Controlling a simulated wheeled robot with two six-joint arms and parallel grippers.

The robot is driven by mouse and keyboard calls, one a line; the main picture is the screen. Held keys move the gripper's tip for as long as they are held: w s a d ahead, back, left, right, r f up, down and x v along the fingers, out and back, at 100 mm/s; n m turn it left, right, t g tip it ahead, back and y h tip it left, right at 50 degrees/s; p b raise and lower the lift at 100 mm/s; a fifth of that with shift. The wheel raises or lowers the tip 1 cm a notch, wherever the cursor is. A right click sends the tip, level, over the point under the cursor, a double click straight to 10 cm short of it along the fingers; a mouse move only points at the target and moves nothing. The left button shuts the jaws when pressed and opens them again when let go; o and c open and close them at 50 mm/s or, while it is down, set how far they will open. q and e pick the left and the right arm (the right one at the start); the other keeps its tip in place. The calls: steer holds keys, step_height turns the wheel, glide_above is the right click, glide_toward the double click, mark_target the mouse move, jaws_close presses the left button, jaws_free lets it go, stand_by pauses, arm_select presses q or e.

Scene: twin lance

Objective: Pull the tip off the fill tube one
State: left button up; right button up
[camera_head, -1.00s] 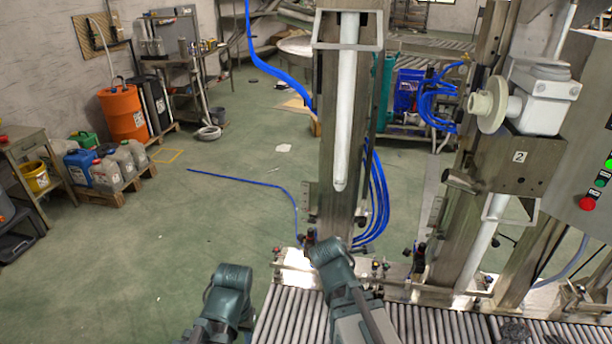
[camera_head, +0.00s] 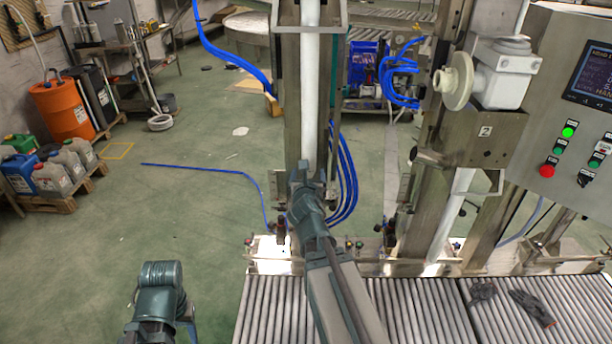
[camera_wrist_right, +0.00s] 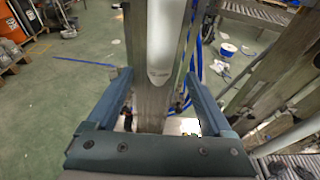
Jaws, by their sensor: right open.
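Fill tube one (camera_head: 310,90) is a long white vertical tube in front of a steel column. Its lower end is behind my right gripper (camera_head: 305,172) in the head view. In the right wrist view, the tube's rounded lower end, the tip (camera_wrist_right: 159,74), hangs between and beyond the two blue-grey fingers of my right gripper (camera_wrist_right: 158,75). The fingers are open, with a gap on both sides of the tube, and do not seem to touch it. Part of my left arm shows at the bottom left of the head view. Its gripper fingers do not show.
A roller conveyor (camera_head: 350,312) runs along the front. The station marked 2 stands to the right with its own white tube (camera_head: 452,213) and a control panel (camera_head: 570,95). Blue hoses (camera_head: 347,180) hang beside the column. Dark gloves (camera_head: 530,305) lie on the rollers.

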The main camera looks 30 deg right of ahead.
mark_target(309, 172)
steer(key=shift+s+f+b+x, duration=0.1)
steer(key=shift+f+b+x, duration=0.35)
steer(key=shift+x, duration=0.95)
steer(key=shift+s+f+b+x, duration=0.1)
steer(key=shift+b+x, duration=0.6)
steer(key=shift+x, duration=0.75)
steer(key=shift+f+b+x, duration=0.3)
steer(key=shift+b+x, duration=0.3)
steer(key=shift+x, duration=0.8)
jaws_close()
